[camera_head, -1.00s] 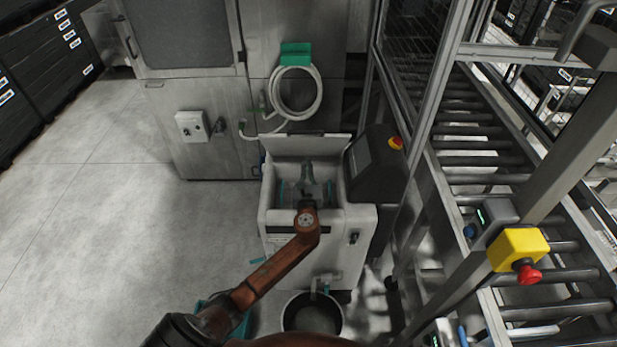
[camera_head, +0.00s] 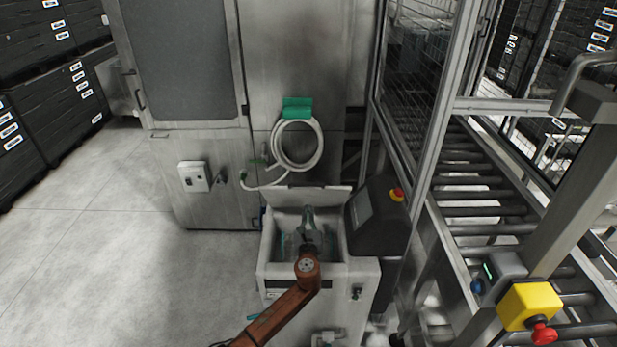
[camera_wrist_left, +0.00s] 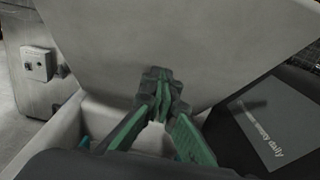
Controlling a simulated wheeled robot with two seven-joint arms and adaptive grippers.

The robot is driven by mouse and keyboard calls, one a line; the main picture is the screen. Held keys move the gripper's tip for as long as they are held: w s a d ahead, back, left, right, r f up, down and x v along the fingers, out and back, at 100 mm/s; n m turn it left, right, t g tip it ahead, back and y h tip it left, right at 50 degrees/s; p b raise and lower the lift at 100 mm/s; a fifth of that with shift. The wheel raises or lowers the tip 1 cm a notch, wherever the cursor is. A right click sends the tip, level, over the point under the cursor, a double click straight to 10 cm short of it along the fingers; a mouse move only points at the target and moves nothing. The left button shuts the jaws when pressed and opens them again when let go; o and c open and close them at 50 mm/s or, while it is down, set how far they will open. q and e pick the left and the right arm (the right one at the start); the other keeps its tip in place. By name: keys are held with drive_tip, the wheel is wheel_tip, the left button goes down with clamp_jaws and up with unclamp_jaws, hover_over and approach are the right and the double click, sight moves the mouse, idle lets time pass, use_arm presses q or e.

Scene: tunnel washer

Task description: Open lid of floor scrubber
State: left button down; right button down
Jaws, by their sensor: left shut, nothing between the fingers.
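The floor scrubber (camera_head: 305,285) is a white box-shaped machine in the lower middle of the head view. Its lid (camera_head: 325,196) stands raised along the back edge, with the open compartment in front of it. The lid fills the upper middle of the left wrist view (camera_wrist_left: 200,40) as a broad pale panel. My left gripper (camera_head: 308,212) reaches over the compartment, close to the lid's inner face. Its green and black fingers (camera_wrist_left: 160,85) are closed together with nothing between them. Whether the tips touch the lid is unclear. My right gripper is not in view.
A dark control panel (camera_head: 377,220) with a red and yellow button stands right of the compartment. A metal cabinet with a coiled hose (camera_head: 298,145) is behind. A roller conveyor (camera_head: 480,195) and frame post occupy the right. Open floor (camera_head: 110,265) lies left.

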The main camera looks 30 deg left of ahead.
sight(308, 197)
use_arm(q)
drive_tip(key=shift+r+x, duration=0.15)
drive_tip(key=shift+x, duration=0.75)
drive_tip(key=shift+r+x, duration=0.1)
drive_tip(key=shift+x, duration=0.85)
drive_tip(key=shift+r+b+x, duration=0.2)
drive_tip(key=shift+b+x, duration=0.3)
drive_tip(key=shift+x, duration=0.85)
drive_tip(key=shift+r+b+x, duration=0.15)
drive_tip(key=shift+b+x, duration=0.35)
drive_tip(key=shift+x, duration=0.9)
drive_tip(key=shift+b+x, duration=0.6)
drive_tip(key=shift+x, duration=0.7)
drive_tip(key=shift+r+b+x, duration=0.25)
drive_tip(key=shift+b+x, duration=0.35)
drive_tip(key=shift+x, duration=0.65)
drive_tip(key=shift+b+x, duration=1.4)
drive_tip(key=shift+x, duration=0.75)
drive_tip(key=p+v, duration=0.4)
drive_tip(key=v, duration=0.1)
drive_tip(key=p+v, duration=0.4)
drive_tip(key=v, duration=0.1)
drive_tip(key=r+p+v, duration=0.1)
drive_tip(key=p+v, duration=0.4)
drive_tip(key=shift+s+d+f+p, duration=0.1)
drive_tip(key=shift+s+d+p, duration=0.2)
drive_tip(key=shift+s, duration=0.15)
drive_tip(key=shift+f, duration=0.1)
